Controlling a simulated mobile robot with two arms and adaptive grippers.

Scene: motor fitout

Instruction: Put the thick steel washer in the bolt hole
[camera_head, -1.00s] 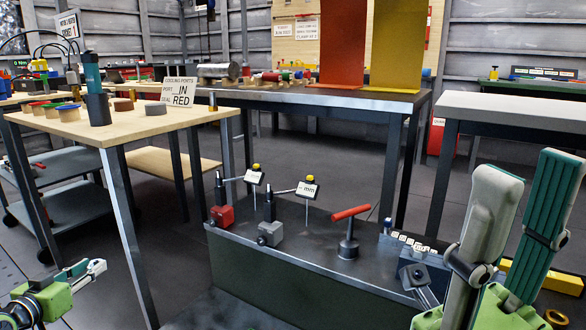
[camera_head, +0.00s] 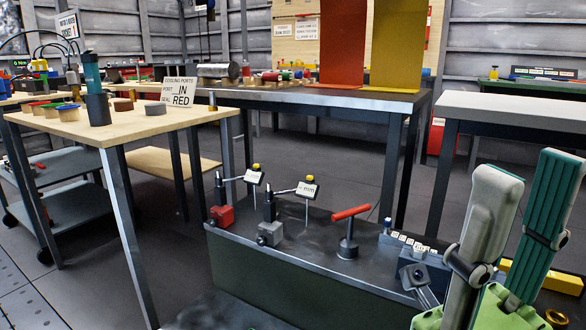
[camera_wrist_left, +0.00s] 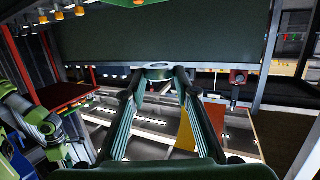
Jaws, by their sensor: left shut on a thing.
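My left gripper (camera_wrist_left: 160,76) shows in the left wrist view, its two green fingers closing together at the tips on a grey ring, the thick steel washer (camera_wrist_left: 157,66). The washer is held up at the fingertips, in front of a large dark green panel. My left gripper is out of the head view. My right gripper (camera_head: 533,168) stands at the lower right of the head view, its fingers pointing up, apart and empty. I cannot make out the bolt hole in either view.
A dark metal bench (camera_head: 330,262) holds two dial gauges on stands and a red-handled tool (camera_head: 349,232). A wooden table (camera_head: 150,124) with cups and a sign stands at the left. A brass ring (camera_head: 558,319) lies at the lower right. Floor is open behind the bench.

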